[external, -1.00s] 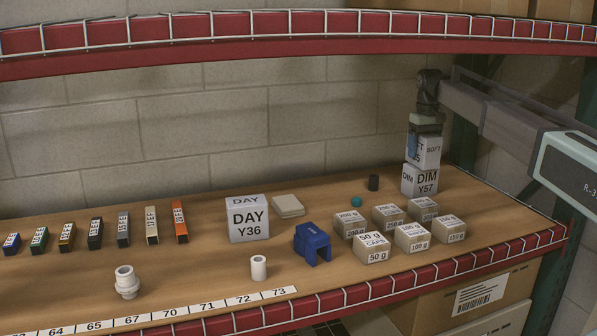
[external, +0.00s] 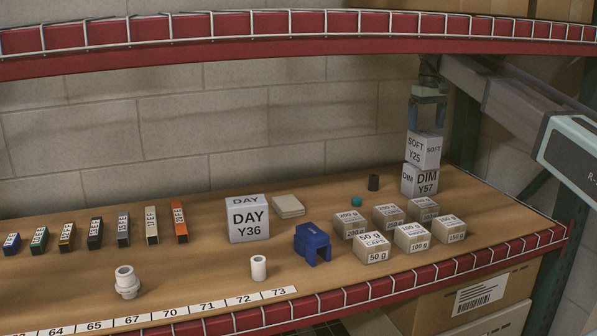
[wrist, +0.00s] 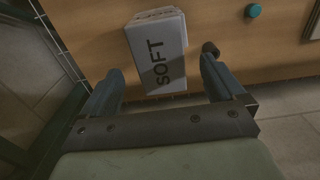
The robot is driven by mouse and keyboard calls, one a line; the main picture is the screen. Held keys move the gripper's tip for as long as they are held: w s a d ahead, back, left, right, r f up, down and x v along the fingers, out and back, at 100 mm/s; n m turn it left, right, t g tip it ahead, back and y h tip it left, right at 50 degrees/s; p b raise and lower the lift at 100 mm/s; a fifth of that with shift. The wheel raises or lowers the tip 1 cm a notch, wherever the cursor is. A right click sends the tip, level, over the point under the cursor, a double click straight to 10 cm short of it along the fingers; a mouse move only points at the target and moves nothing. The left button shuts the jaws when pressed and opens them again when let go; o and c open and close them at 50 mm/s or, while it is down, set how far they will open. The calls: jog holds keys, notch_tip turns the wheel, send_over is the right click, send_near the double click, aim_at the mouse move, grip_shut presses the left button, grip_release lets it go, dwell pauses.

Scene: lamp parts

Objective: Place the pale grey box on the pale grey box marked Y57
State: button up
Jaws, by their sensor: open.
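The pale grey box marked SOFT Y25 (external: 423,150) sits on top of the pale grey box marked DIM Y57 (external: 419,181) at the right end of the shelf. The upper box looks slightly turned relative to the lower one. My gripper (external: 427,127) is open just above the upper box. In the wrist view the SOFT face (wrist: 158,55) shows between and beyond the spread fingers (wrist: 160,85). The wrist view mostly hides the lower box.
Several small cartons (external: 412,237) stand in front of the stack. A larger pale grey box marked DAY Y36 (external: 248,220) and a blue part (external: 312,244) stand farther left. The upper shelf beam (external: 300,48) runs overhead.

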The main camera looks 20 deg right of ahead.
jog(key=shift+r, duration=2)
